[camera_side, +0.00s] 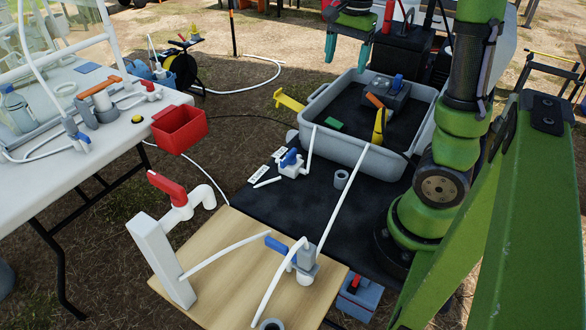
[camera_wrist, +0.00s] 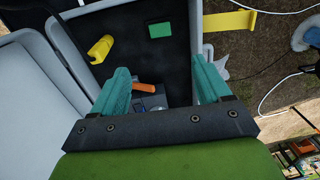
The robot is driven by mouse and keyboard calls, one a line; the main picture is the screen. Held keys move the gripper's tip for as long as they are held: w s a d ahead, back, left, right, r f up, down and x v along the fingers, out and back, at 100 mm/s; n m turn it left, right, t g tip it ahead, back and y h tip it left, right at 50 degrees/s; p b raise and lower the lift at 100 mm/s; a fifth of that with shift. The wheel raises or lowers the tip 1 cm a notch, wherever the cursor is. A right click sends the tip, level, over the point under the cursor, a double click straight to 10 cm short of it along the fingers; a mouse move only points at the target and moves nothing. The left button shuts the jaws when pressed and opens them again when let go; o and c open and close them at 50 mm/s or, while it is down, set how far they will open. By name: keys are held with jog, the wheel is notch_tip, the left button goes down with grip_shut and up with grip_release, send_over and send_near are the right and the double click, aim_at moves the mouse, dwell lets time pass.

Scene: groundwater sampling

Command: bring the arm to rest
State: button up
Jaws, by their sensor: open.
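My gripper (camera_side: 348,48) is at the top of the side view, above the far side of the grey tub (camera_side: 360,149). Its two teal fingers point down and stand apart with nothing between them. In the wrist view my gripper (camera_wrist: 160,85) looks down into the tub, its fingers apart. Below and between them lie a grey device and an orange handle (camera_wrist: 143,87). In the side view this grey device (camera_side: 393,93) sits inside the tub, well below the fingers.
The tub also holds a yellow object (camera_side: 379,128) and a green block (camera_side: 333,123). A yellow bracket (camera_side: 289,101) sticks out at its left. A red bin (camera_side: 180,128) hangs by the white table (camera_side: 95,130). A wooden board (camera_side: 235,270) carries a white pipe with a red handle (camera_side: 167,187).

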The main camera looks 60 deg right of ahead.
jog(key=s+a+n+t+y, duration=0.1)
jog(key=s+a+n+t, duration=0.1)
jog(key=a+n, duration=0.5)
jog(key=s+a+n+t+y, duration=0.1)
jog(key=a+n+t, duration=0.3)
jog(key=a, duration=1.4)
jog(key=s+n, duration=0.1)
jog(key=n, duration=0.2)
jog(key=shift+s+a+r, duration=0.25)
jog(key=shift+a+r, duration=0.1)
jog(key=shift+r, duration=0.05)
